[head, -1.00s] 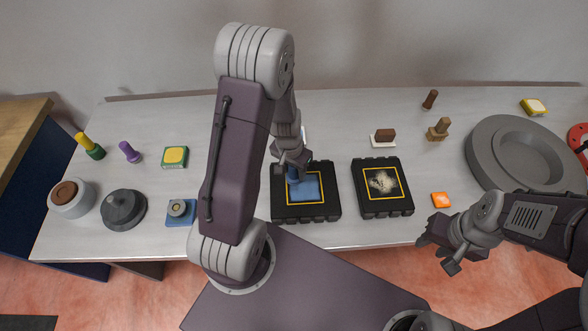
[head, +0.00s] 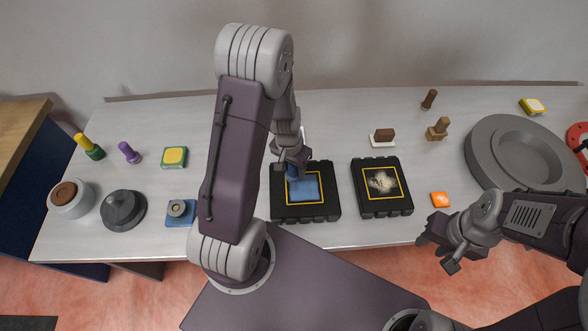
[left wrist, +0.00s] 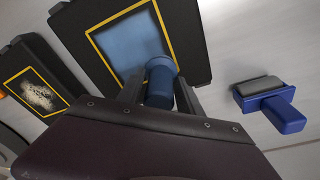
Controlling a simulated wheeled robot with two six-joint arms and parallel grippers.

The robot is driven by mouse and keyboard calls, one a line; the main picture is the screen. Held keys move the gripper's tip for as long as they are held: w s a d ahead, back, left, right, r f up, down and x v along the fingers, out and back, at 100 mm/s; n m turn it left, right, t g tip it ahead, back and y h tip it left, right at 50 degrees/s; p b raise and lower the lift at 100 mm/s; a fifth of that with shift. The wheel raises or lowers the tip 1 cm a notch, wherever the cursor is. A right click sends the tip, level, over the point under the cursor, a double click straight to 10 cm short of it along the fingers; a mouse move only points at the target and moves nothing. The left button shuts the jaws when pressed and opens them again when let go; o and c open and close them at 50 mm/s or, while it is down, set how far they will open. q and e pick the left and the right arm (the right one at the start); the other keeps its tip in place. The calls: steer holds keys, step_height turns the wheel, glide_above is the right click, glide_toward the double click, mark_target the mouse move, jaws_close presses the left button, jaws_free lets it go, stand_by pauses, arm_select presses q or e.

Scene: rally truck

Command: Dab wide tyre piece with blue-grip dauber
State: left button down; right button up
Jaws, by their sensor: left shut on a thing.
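My left gripper (head: 290,164) is shut on the blue-grip dauber (left wrist: 160,83), which is held over the left black tyre piece (head: 305,213). This piece looks the wider of the two and has a yellow-framed square filled with blue (head: 306,189). In the left wrist view, the dauber's head overlaps the lower edge of the blue square (left wrist: 130,42); I cannot tell whether it touches. The other black tyre piece (head: 384,208) has a mottled whitish patch in its yellow frame. My right gripper (head: 442,254) is at the table's front edge, empty, with its fingers apart.
A blue-handled grey block (left wrist: 272,103) lies close by in the left wrist view. Stamps, pads and a grey pot lid (head: 124,208) stand at the left. An orange block (head: 440,199), a brown-topped block (head: 383,137) and a big grey round dish (head: 490,150) are at the right.

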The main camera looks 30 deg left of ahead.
arm_select(q)
steer(key=shift+s, duration=0.1)
steer(key=shift+s+d+f+b, duration=0.1)
steer(key=shift+s+d+b, duration=0.4)
steer(key=shift+s, duration=0.3)
steer(key=shift+w, duration=0.1)
steer(key=shift+w+a+p, duration=0.2)
steer(key=shift+w+p, duration=0.15)
steer(key=shift+p, duration=0.05)
steer(key=shift+w+a, duration=0.25)
steer(key=shift+w, duration=0.05)
steer(key=shift+s+d, duration=0.1)
steer(key=shift+s+d+b, duration=0.3)
steer(key=shift+s+d, duration=0.1)
steer(key=shift+s, duration=0.2)
